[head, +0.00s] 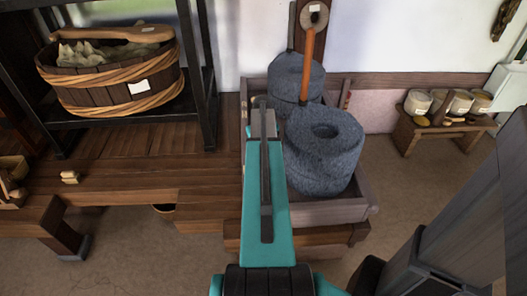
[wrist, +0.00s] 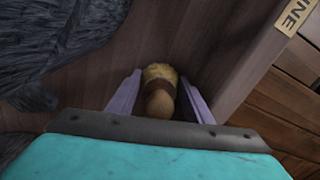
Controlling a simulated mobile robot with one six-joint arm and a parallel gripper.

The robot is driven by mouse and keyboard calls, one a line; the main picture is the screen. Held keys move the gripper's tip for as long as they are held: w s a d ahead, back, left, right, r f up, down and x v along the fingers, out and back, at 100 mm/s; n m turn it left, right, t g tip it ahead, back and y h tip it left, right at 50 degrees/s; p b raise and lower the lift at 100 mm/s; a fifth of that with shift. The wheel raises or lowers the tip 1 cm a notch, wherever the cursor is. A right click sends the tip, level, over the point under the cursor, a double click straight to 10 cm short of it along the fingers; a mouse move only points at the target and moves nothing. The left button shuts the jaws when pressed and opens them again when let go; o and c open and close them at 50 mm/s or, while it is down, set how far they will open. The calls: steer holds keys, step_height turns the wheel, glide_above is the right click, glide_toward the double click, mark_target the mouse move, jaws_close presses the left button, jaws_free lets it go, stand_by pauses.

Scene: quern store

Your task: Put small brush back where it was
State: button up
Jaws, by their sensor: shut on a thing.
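The small brush (wrist: 159,99) has pale yellow bristles and a rounded brown wooden end. In the wrist view it sits between the two fingers of my gripper (wrist: 160,85), which is shut on it. In the head view my gripper (head: 262,112) is over the left side of the wooden quern tray (head: 347,209), beside the grey stones; my arm covers much of that side. The wrist view shows brown boards around the brush. I cannot tell whether the brush touches them.
The grey quern stone (head: 322,150) with an orange upright handle (head: 307,65) stands right of my gripper; rough dark stone (wrist: 45,50) also fills the wrist view's left. A rope-bound tub (head: 110,80) is on the left shelf. Small pots (head: 450,101) stand on a bench at right.

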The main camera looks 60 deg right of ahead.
steer(key=shift+f, duration=0.1)
steer(key=o, duration=0.9)
step_height(320, 180, up, 12)
steer(key=shift+r+p, duration=0.15)
steer(key=shift+p, duration=0.4)
stand_by(0.5)
